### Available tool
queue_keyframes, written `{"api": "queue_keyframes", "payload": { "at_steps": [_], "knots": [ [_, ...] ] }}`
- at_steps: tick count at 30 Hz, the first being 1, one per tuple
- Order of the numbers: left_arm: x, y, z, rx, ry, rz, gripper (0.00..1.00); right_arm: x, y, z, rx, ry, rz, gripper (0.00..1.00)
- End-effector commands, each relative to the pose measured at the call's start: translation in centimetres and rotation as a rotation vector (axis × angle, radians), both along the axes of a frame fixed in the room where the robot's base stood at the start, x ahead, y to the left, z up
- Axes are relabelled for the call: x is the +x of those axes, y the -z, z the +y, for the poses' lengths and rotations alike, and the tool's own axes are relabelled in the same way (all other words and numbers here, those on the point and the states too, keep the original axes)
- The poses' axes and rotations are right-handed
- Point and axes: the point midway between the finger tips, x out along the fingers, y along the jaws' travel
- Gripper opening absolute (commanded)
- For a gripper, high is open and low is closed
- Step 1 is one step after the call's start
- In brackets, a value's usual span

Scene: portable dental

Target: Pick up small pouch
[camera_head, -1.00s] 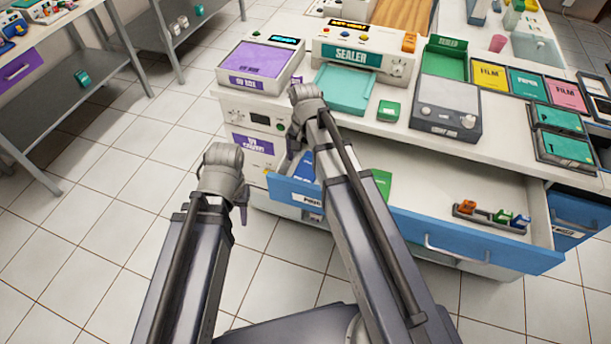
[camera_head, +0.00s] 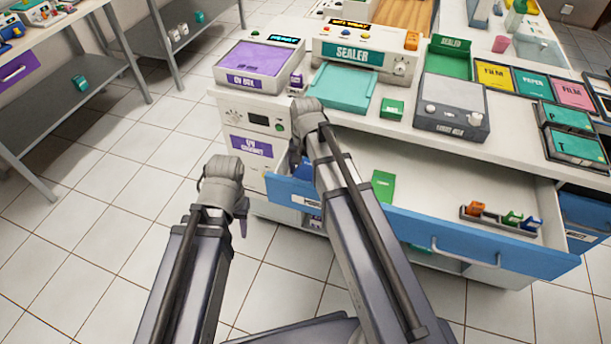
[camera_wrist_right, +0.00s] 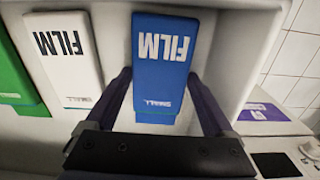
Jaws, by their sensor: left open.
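A blue small film pouch (camera_wrist_right: 160,65) lies in the open drawer (camera_head: 455,237), between my right gripper's fingers in the right wrist view. My right gripper (camera_wrist_right: 160,75) is open, one dark finger along each side of the pouch; a narrow gap shows beside it. A white small film pouch (camera_wrist_right: 68,55) and a green pouch (camera_wrist_right: 15,75) lie to the left in that view. In the head view, the right arm covers most of the drawer's left end, and the green pouch (camera_head: 383,186) shows beside it. My left gripper (camera_head: 243,222) is mostly hidden by its wrist, outside the drawer, empty.
The counter above the drawer carries a sealer (camera_head: 350,50), a purple-topped box (camera_head: 262,60), a grey light box (camera_head: 452,105) and several labelled trays. A small rack (camera_head: 500,215) sits in the drawer's right part. The drawer middle is clear. Metal shelving (camera_head: 75,95) stands left.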

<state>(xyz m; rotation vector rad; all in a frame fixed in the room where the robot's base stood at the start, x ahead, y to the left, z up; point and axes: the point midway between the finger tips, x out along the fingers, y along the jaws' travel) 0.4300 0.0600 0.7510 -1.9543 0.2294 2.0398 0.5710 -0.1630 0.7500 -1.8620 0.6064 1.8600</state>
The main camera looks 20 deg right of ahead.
Motion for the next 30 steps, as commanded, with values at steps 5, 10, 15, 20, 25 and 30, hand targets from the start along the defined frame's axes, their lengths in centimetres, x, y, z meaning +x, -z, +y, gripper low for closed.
{"api": "queue_keyframes", "payload": {
  "at_steps": [5,10,15,20,25,30],
  "knots": [
    [0.0,0.0,0.0,0.000,0.000,0.000,0.45,0.0,0.0,0.0,0.000,0.000,0.000,0.61],
    [0.0,0.0,0.0,0.000,0.000,0.000,0.45,0.0,0.0,0.0,0.000,0.000,0.000,0.41],
    [0.0,0.0,0.0,0.000,0.000,0.000,0.45,0.0,0.0,0.0,0.000,0.000,0.000,0.29],
    [0.0,0.0,0.0,0.000,0.000,0.000,0.45,0.0,0.0,0.0,0.000,0.000,0.000,0.29],
    [0.0,-0.5,0.0,0.000,0.000,0.000,0.45,0.0,-0.6,0.0,0.000,0.000,0.000,0.29],
    [0.0,-2.0,0.0,0.000,0.000,0.000,0.45,0.0,-2.0,0.0,0.000,0.000,0.000,0.29]
  ]
}}
